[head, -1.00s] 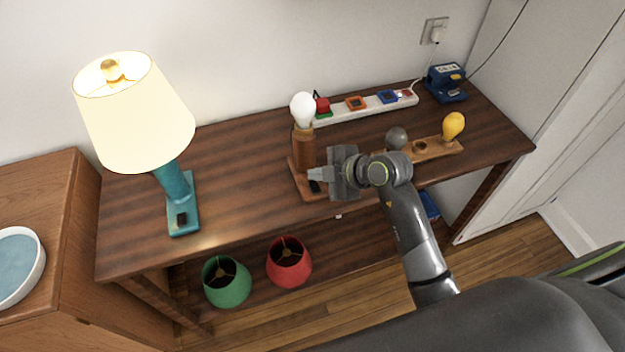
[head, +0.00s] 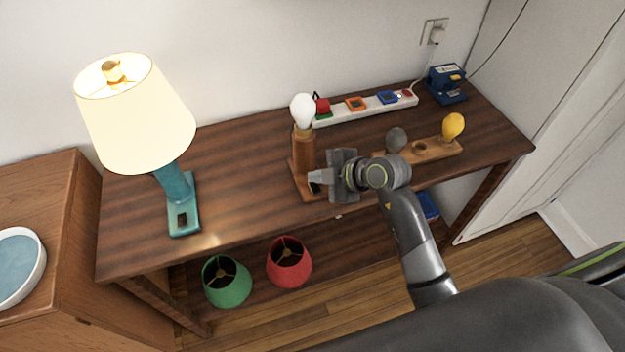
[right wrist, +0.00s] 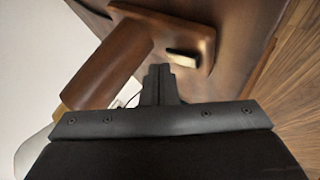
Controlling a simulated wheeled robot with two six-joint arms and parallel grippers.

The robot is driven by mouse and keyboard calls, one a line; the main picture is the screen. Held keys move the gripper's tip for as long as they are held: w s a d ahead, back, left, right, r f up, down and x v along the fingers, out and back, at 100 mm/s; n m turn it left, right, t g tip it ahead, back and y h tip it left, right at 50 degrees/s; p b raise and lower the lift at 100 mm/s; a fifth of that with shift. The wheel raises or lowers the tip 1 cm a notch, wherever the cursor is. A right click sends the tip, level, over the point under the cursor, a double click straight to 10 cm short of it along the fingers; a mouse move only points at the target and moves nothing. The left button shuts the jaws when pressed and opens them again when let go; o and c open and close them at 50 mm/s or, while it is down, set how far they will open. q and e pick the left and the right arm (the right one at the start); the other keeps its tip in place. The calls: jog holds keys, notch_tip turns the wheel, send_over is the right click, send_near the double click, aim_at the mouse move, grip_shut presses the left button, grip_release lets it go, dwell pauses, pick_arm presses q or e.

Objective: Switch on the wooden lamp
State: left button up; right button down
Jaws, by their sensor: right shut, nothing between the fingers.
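The wooden lamp (head: 304,153) stands upright on the table with a white bulb (head: 303,110) and no shade. I cannot tell whether the bulb is lit. Its flat wooden base carries a small dark switch (head: 314,188). My right gripper (head: 312,177) is shut and empty, with its fingertips just above the base near the switch. In the right wrist view the closed fingers (right wrist: 160,72) point towards the base, with the brown lamp post (right wrist: 108,68) at left and the pale-topped switch (right wrist: 182,58) just beyond the tips. Contact is not clear. My left gripper is out of view.
A lit teal lamp (head: 174,184) stands at left. A power strip (head: 366,107) lies at the back, and a wooden bulb holder (head: 432,151) with grey and yellow bulbs at right. Green (head: 227,284) and red (head: 289,264) shades sit on the lower shelf. The table between the lamps is clear.

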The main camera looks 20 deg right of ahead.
aim_at(319, 188)
jog(key=shift+f, duration=0.4)
dwell(0.6)
dwell(0.3)
jog(key=shift+r+p, duration=0.8)
jog(key=shift+p, duration=0.4)
jog(key=shift+r, duration=0.1)
jog(key=r+p, duration=0.1)
jog(key=p, duration=0.1)
jog(key=r+p, duration=0.4)
jog(key=shift+s+p, duration=0.3)
jog(key=shift+s, duration=0.1)
jog(key=shift+f, duration=0.1)
